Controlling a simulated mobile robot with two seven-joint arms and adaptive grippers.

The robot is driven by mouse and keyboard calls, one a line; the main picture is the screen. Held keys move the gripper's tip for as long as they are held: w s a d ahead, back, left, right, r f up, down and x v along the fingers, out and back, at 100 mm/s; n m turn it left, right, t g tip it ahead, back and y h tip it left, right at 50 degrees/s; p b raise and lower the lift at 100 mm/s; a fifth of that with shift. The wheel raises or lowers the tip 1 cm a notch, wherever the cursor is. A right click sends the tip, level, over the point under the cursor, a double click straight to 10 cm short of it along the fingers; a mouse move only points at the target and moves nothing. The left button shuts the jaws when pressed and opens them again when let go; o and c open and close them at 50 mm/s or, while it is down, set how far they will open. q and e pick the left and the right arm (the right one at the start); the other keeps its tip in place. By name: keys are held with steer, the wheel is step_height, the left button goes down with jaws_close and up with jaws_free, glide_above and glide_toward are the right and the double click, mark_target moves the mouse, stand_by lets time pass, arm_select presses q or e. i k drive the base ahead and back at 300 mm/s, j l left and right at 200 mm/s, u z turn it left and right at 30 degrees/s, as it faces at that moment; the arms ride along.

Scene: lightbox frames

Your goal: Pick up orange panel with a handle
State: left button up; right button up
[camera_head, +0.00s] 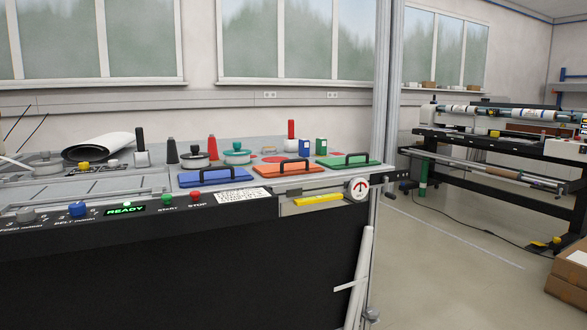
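The orange panel (277,171) lies flat on the front right part of the machine's grey top. Neither of my grippers is in the head view.
The machine (170,265) has a black front with buttons and a lit READY display (125,210). Pots, red and black cones and small boxes stand behind the panels. A grey post (383,100) rises at right.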

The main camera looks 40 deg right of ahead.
mark_target(302, 166)
steer(key=k+l, duration=0.1)
steer(key=l, duration=1)
steer(key=k+l+u, duration=0.1)
steer(key=l, duration=0.45)
steer(key=k+l, duration=0.15)
steer(key=l, duration=0.4)
